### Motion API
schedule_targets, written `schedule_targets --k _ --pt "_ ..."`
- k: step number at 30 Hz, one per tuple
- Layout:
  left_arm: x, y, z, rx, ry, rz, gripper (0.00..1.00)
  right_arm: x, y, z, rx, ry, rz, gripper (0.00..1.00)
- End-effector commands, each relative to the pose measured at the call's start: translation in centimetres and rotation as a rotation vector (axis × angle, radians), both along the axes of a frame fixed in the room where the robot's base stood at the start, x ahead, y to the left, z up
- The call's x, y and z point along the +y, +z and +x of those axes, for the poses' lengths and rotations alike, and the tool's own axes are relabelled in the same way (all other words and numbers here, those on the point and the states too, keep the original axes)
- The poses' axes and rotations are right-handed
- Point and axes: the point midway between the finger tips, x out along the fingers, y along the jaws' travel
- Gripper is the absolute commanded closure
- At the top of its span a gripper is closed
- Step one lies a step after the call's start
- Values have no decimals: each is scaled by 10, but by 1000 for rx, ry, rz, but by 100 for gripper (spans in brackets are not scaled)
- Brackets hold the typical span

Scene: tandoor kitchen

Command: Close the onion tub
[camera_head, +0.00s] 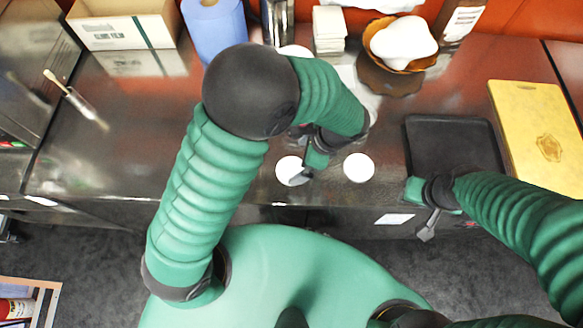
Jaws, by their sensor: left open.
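Two small round white pieces sit near the front edge of the dark counter, one on the left (287,168) and one on the right (358,167). From above I cannot tell which is the onion tub and which is its lid, and no onion shows. My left gripper (300,177) is open over the right side of the left white piece and hides part of it. I cannot tell whether it touches. My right gripper (427,222) is by the counter's front edge, in front of the black tray and apart from both white pieces. Its jaws are unclear.
A black tray (455,147) and a yellow cutting board (540,135) lie at the right. A brush (75,100) lies left. The left counter is mostly clear.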

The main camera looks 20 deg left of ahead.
Motion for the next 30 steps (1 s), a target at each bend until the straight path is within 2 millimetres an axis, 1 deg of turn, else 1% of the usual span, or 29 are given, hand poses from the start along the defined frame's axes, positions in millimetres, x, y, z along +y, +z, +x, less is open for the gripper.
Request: schedule_targets --k 2,6,9,12,21,30 --pt "1 -7 -2 4 -1 2 0 0 1 0 0 0 0 64" --pt "2 -32 -6 6 0 4 0 0 4 0 0 0 0 64" --pt "8 -45 -6 4 1 2 0 0 4 0 0 0 0 64" --pt "10 -51 -5 2 1 1 0 0 4 0 0 0 0 64" --pt "10 -52 -6 2 0 1 0 0 4 0 0 0 0 64" --pt "10 -52 -6 3 0 1 41 0 4 0 0 0 0 64"
